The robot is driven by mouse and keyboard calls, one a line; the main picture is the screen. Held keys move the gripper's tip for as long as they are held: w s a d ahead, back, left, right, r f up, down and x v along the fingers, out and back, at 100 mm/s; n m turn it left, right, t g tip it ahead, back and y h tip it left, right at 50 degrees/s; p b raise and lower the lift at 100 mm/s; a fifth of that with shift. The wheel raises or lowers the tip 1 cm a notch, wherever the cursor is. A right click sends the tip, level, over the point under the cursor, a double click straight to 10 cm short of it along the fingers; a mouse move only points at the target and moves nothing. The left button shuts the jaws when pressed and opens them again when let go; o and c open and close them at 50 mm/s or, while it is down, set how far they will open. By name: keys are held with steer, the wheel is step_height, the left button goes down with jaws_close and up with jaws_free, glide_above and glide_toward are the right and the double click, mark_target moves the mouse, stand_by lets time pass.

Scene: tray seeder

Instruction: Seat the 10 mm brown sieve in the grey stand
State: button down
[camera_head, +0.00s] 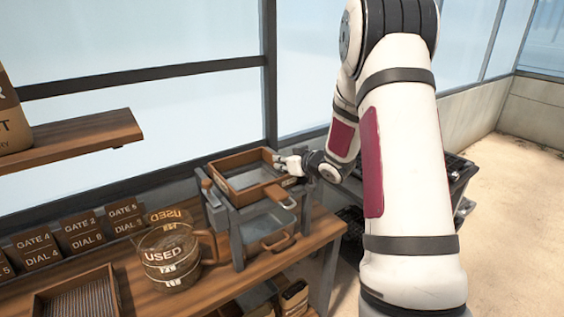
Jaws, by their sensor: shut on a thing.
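A square brown sieve (240,192) with raised wooden walls sits at the top of the grey stand (236,238). My gripper (287,163) is at the sieve's right side, shut on what appears to be its rim or handle. The fingers are small in this view, and their exact hold is unclear. I cannot tell whether the sieve rests fully in the stand or sits slightly above it. No size marking on it is readable.
A clear container labelled USED (168,258) stands left of the stand. Several brown signs with gate and dial numbers (82,232) line the bench's back. A ridged tray (82,300) lies at front left. A wooden shelf (75,142) juts out above. Windows are behind.

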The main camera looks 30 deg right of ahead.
steer(key=shift+f, duration=0.1)
steer(key=c, duration=1.7)
jaws_free()
steer(key=v, duration=1.2)
steer(key=shift+a+f, duration=0.1)
steer(key=shift+a, duration=0.05)
